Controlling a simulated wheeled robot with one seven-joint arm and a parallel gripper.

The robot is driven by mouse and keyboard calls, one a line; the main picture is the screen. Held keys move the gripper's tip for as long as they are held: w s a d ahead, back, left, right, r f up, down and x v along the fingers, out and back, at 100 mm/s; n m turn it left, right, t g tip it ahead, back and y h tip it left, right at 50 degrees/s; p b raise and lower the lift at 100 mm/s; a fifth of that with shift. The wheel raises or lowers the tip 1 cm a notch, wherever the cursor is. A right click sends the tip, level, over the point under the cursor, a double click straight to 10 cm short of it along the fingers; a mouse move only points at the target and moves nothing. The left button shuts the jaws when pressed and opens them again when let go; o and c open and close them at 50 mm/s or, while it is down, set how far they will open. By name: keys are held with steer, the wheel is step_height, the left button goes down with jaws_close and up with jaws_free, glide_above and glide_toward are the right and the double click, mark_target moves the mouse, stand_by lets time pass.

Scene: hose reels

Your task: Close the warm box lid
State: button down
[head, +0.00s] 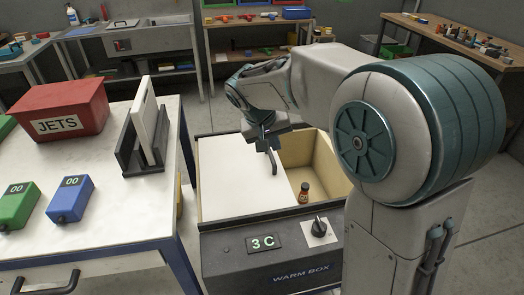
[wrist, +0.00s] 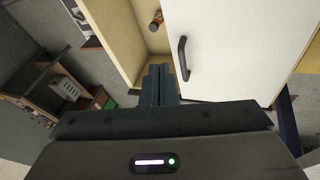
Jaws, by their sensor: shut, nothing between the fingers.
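The warm box (head: 270,250) stands in the middle of the head view. Its flat white lid (head: 235,180) covers the left part; the right part is open. A dark bar handle (head: 273,162) stands near the lid's right edge and also shows in the wrist view (wrist: 182,58). My gripper (head: 268,146) is at the far end of the handle. In the wrist view its dark fingers (wrist: 159,72) are together and empty, beside the handle on the open side. I cannot tell whether they touch the handle or lid.
The box front has a display reading "3 C" (head: 263,242) and a knob (head: 319,227). A white table (head: 100,215) at left holds a red JETS box (head: 62,112) and a dark rack (head: 148,150).

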steer(key=w+a+f+t+b, duration=0.1)
steer(key=w+a+f+t, duration=0.1)
steer(key=w+a+f, duration=0.55)
steer(key=h, duration=0.1)
glide_toward(262, 166)
steer(key=w, duration=0.2)
steer(key=w+f, duration=0.1)
steer(key=shift+w+a, duration=0.1)
steer(key=shift+w, duration=0.3)
steer(key=d, duration=0.2)
steer(key=d+p, duration=0.1)
steer(key=shift+w+d+f, duration=0.1)
steer(key=shift+w+f, duration=0.2)
steer(key=shift+w, duration=0.05)
steer(key=shift+d+f, duration=0.2)
steer(key=shift+d, duration=0.1)
steer(key=shift+w+d, duration=0.15)
steer(key=shift+d, duration=0.35)
steer(key=w+d+b, duration=0.1)
steer(key=w+d, duration=0.1)
steer(key=d, duration=0.9)
steer(key=w+d+b, duration=0.1)
steer(key=w+d, duration=0.1)
steer(key=d, duration=1)
steer(key=shift+w, duration=0.35)
steer(key=shift+d+r, duration=0.1)
steer(key=shift+d, duration=0.15)
